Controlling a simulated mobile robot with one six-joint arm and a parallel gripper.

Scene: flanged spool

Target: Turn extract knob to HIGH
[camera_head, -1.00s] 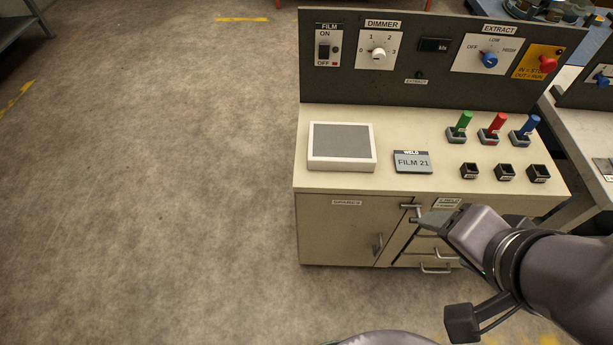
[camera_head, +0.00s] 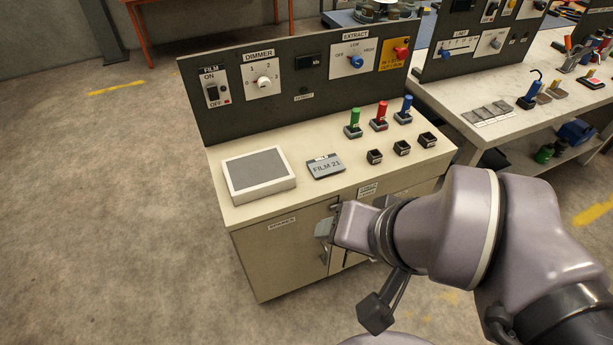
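The extract knob (camera_head: 357,62) is a blue knob on a white plate marked OFF, LOW and HIGH. It sits high on the right part of the dark upright panel. Its pointer is too small to read surely. My gripper (camera_head: 328,220) is low in front of the cabinet's front face, well below and to the left of the knob, and not touching it. Its fingers are small and partly hidden by my wrist, so I cannot tell how far apart they are.
A white dimmer knob (camera_head: 263,82), film switch (camera_head: 213,93) and red stop button (camera_head: 401,53) share the panel. Green (camera_head: 354,118), red (camera_head: 381,111) and blue (camera_head: 405,104) handles stand on the desk before it. A second bench (camera_head: 470,100) is at right. Floor at left is clear.

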